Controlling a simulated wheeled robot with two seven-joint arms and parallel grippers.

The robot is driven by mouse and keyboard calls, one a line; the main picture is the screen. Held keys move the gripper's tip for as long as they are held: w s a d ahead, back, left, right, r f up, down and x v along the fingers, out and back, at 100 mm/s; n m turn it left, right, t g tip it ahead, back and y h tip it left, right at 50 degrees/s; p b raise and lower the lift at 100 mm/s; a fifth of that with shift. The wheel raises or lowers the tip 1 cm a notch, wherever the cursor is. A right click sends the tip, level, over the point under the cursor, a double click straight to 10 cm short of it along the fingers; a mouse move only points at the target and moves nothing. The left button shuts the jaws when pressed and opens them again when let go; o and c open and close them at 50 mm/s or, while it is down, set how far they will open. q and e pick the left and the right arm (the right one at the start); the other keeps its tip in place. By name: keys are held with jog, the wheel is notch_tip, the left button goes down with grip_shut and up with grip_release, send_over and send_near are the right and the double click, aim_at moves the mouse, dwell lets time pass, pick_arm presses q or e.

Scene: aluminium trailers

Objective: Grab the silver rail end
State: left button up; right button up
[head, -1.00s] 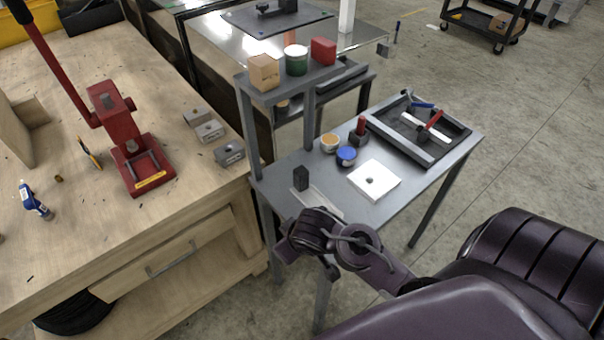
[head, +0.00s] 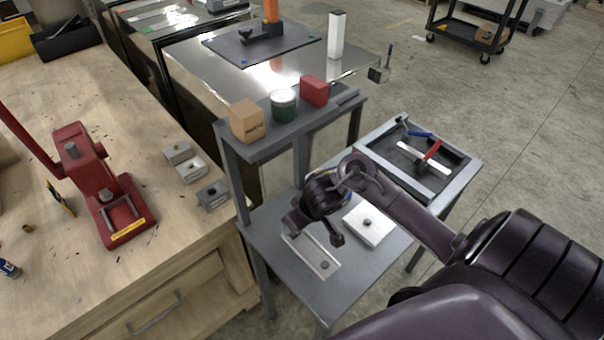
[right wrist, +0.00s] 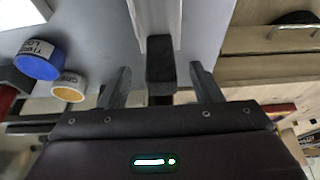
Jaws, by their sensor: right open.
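A pale silver rail (head: 312,258) lies on the lower top of the grey cart in the head view, with a small dark knob near its front end. It also shows in the right wrist view (right wrist: 155,18), running up out of the frame. A dark block (right wrist: 160,62) is at the rail's near end there. My right gripper (head: 314,230) is over the rail's back end, and the arm hides that end in the head view. In the right wrist view its open fingers (right wrist: 161,80) stand on either side of the dark block, with gaps visible. My left gripper is not in view.
A white square block (head: 367,224) lies just right of my gripper. A dark tray (head: 418,160) with tools is behind it. The raised shelf (head: 300,132) carries several items. A blue-lidded jar (right wrist: 38,62) and an orange-topped one (right wrist: 69,88) stand nearby.

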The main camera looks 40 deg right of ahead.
aim_at(310, 243)
jog(key=shift+w+a+f, duration=0.1)
jog(key=shift+f, duration=0.55)
jog(key=b+x, duration=0.1)
jog(key=x, duration=0.3)
jog(key=shift+w+f, duration=0.1)
jog(key=shift+f, duration=0.1)
jog(key=shift+w+f, duration=0.1)
jog(key=shift+f, duration=0.05)
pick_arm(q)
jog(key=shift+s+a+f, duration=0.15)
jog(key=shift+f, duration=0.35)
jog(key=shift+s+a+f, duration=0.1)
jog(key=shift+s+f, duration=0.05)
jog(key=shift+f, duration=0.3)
pick_arm(e)
jog(key=shift+c, duration=0.7)
jog(key=c, duration=0.7)
